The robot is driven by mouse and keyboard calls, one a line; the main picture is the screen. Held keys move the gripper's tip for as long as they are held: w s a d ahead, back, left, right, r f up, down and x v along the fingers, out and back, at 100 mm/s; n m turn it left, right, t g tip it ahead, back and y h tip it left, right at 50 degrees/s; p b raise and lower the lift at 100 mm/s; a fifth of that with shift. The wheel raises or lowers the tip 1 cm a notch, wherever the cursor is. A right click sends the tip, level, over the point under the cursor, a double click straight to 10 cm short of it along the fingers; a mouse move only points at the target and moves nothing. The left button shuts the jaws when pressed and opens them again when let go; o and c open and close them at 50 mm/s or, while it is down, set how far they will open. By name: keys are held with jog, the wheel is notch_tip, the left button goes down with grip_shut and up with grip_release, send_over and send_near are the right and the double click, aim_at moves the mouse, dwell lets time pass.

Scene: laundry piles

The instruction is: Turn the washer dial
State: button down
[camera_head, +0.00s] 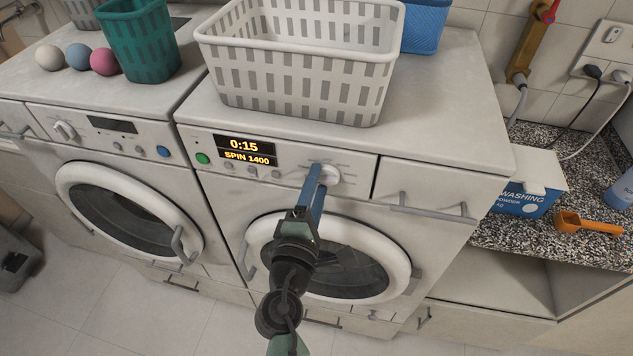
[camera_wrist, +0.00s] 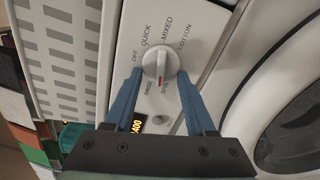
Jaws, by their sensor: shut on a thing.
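The washer dial (camera_head: 332,174) is a round white knob on the front panel of the right washer (camera_head: 440,180). It also shows in the wrist view (camera_wrist: 160,62), ringed by printed labels such as OFF, QUICK, MIXED and COTTON. A red mark on the knob faces the lower labels, near RINSE and SPIN. My gripper (camera_head: 318,172) has its blue fingers on either side of the knob, shut on it, as the wrist view (camera_wrist: 159,76) shows. The washer's display (camera_head: 245,151) reads 0:15 and SPIN 1400.
A white basket (camera_head: 300,85) stands on top of the right washer. A second washer (camera_head: 95,150) with its own knob stands at left, with a teal basket (camera_head: 140,45) and coloured balls on top. A washing powder box (camera_head: 527,190) and orange scoop (camera_head: 588,224) lie at right.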

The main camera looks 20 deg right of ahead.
jog(key=shift+d+f+n+p, duration=0.15)
jog(key=shift+n+p, duration=0.2)
jog(key=shift+n, duration=1.35)
jog(key=shift+c, duration=1.2)
grip_release()
jog(key=shift+s, duration=0.1)
jog(key=b+v, duration=0.2)
jog(key=v, duration=1.1)
jog(key=shift+b, duration=0.3)
